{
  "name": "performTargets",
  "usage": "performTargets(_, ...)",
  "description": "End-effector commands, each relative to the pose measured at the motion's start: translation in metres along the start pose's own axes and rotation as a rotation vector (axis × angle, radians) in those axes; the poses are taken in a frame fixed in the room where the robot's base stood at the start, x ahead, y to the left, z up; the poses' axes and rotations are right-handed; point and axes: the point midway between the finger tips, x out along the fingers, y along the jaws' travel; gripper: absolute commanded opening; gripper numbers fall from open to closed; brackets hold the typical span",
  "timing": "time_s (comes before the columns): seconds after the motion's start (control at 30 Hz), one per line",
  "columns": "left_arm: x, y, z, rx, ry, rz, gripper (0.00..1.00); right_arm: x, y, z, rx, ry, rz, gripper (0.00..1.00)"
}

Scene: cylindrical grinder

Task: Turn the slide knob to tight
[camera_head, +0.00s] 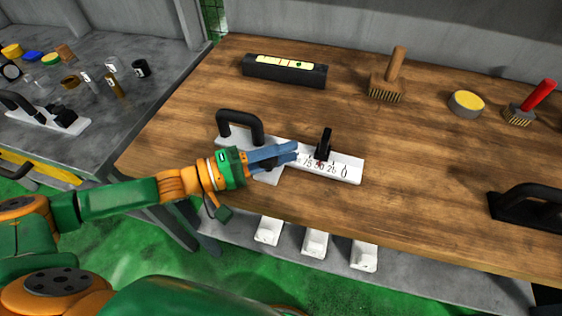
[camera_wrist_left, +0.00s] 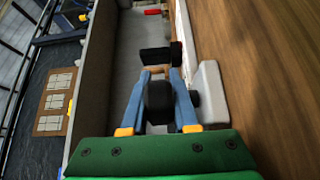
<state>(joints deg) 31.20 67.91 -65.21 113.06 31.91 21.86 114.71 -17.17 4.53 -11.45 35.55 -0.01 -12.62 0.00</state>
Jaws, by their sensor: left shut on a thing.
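A white gauge with a black arched handle (camera_head: 239,122) lies on the wooden table (camera_head: 420,190). Its white scale bar (camera_head: 350,172) carries dark numbers, and a black upright piece (camera_head: 325,143) stands on it. My left gripper (camera_head: 296,152) reaches over the gauge from the left, its blue fingers pointing along the bar. In the left wrist view, the fingers (camera_wrist_left: 158,78) are closed on either side of the black slide knob (camera_wrist_left: 158,101). The upright piece (camera_wrist_left: 157,56) shows just beyond the fingertips. The knob's tight mark is not readable. My right gripper is out of view.
A black level-like block (camera_head: 285,72), a wooden brush (camera_head: 388,78), a yellow-topped round tin (camera_head: 467,103) and a red-handled brush (camera_head: 530,103) lie farther back. A black handle (camera_head: 525,205) is at the right. The table's middle right is clear.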

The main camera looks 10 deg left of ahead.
Motion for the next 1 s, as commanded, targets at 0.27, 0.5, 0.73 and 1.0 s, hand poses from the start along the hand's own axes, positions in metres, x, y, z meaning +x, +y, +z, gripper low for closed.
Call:
performTargets(0.27, 0.0, 0.004, 0.006, 0.002, -0.255, -0.006, 0.0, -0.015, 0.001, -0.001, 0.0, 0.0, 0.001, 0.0)
performTargets(0.5, -0.002, -0.001, 0.013, -0.002, -0.452, -0.005, 0.0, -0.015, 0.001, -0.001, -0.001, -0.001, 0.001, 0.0)
performTargets(0.73, -0.004, -0.002, 0.017, -0.003, -0.588, -0.004, 0.0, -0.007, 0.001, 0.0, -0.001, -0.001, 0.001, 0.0)
performTargets(1.0, -0.006, -0.001, 0.02, -0.005, -0.671, -0.003, 0.0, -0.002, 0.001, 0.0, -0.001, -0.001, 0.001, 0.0)
